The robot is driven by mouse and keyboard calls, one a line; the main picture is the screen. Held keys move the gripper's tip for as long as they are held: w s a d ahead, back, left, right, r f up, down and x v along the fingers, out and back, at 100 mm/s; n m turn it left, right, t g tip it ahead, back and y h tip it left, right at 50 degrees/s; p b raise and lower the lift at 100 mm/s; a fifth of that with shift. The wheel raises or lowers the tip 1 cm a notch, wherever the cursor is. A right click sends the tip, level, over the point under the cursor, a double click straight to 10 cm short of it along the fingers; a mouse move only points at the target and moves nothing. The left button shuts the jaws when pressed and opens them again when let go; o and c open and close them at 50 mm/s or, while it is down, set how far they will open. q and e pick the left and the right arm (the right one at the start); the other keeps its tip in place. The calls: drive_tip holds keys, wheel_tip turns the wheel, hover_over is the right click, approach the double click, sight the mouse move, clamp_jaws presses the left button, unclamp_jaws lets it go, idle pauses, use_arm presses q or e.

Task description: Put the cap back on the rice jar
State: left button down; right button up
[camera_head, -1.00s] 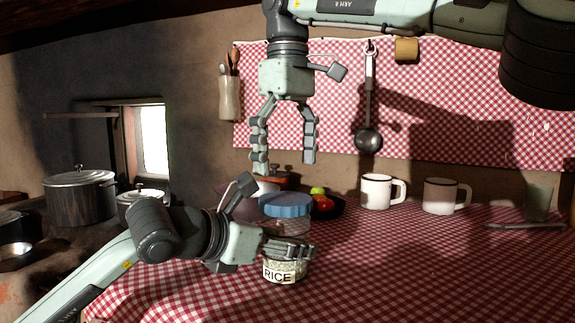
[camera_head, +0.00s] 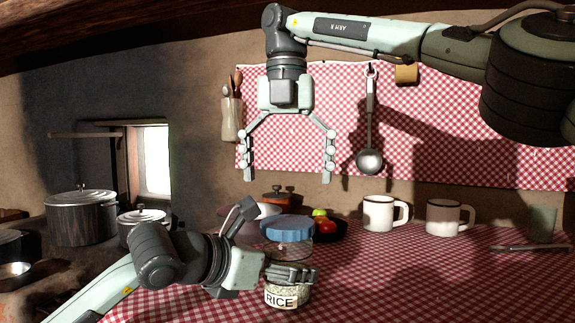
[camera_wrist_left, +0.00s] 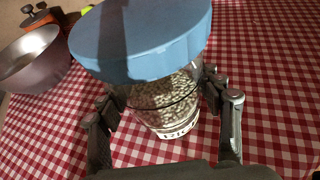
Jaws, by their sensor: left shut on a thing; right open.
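The rice jar (camera_head: 288,297) is clear glass with a RICE label and grains inside. It stands upright on the checked cloth, and the left wrist view also shows it (camera_wrist_left: 168,105). Its blue cap (camera_head: 287,228) sits on top of the jar's mouth; the left wrist view shows the cap (camera_wrist_left: 145,40) covering it. I cannot tell whether it is tightened. My left gripper (camera_head: 303,274) is shut around the jar's body, a finger on each side (camera_wrist_left: 165,105). My right gripper (camera_head: 288,172) is open and empty, pointing down in the air above the cap, not touching it.
Behind the jar are a dark plate with red and green produce (camera_head: 325,227), a bowl (camera_wrist_left: 32,58) and an orange pot (camera_head: 280,198). Two mugs (camera_head: 378,213) (camera_head: 443,216) and a glass (camera_head: 541,223) stand to the right. The front right cloth is clear.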

sight(288, 222)
use_arm(q)
drive_tip(key=shift+f, duration=0.1)
use_arm(e)
drive_tip(key=n, duration=0.7)
drive_tip(key=shift+r+n, duration=0.25)
drive_tip(key=shift+n, duration=0.15)
drive_tip(key=n, duration=0.7)
drive_tip(key=shift+r, duration=0.2)
drive_tip(key=n, duration=0.7)
drive_tip(key=shift+r, duration=0.15)
drive_tip(key=n, duration=0.8)
drive_tip(key=shift+r, duration=0.15)
drive_tip(key=shift+f, duration=4)
drive_tip(key=shift+c, duration=0.6)
